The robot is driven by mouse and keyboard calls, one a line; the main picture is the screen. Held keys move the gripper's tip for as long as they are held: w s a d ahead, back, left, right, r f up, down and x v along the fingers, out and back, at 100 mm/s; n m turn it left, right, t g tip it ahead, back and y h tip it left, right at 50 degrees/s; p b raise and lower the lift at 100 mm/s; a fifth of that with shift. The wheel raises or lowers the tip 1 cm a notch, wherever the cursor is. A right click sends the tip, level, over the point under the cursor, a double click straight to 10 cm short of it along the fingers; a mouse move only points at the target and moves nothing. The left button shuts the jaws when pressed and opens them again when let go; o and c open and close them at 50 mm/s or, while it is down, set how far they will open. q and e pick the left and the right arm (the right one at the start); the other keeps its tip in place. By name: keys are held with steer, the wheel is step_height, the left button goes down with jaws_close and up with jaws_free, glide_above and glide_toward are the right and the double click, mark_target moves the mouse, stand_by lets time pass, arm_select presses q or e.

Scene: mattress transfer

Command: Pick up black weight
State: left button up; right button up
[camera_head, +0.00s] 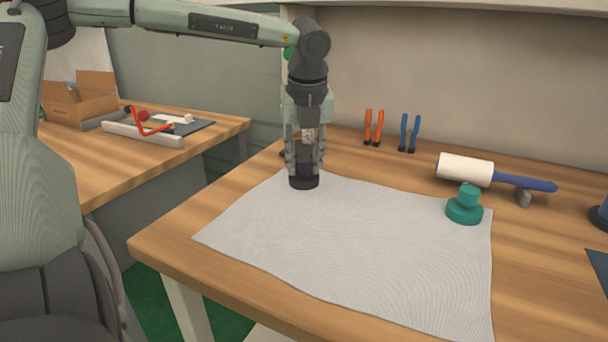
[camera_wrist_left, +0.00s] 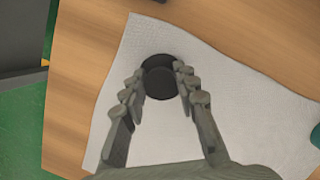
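The black weight (camera_head: 304,182) stands upright on the grey cloth (camera_head: 350,260), near the cloth's far left corner. It also shows in the left wrist view (camera_wrist_left: 160,82) as a dark disc. My left gripper (camera_head: 304,168) points straight down over the weight. In the left wrist view its two fingers (camera_wrist_left: 159,75) are apart, one on each side of the weight's upper part. Whether the pads touch it I cannot tell. The fingers hide part of its top in the head view. My right gripper is not in view.
A green weight (camera_head: 465,207) stands on the cloth's right side. A second table at left holds an open carton (camera_head: 80,103). The cloth's middle is clear.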

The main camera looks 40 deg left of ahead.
arm_select(q)
jaws_close()
steer(key=shift+r, duration=0.25)
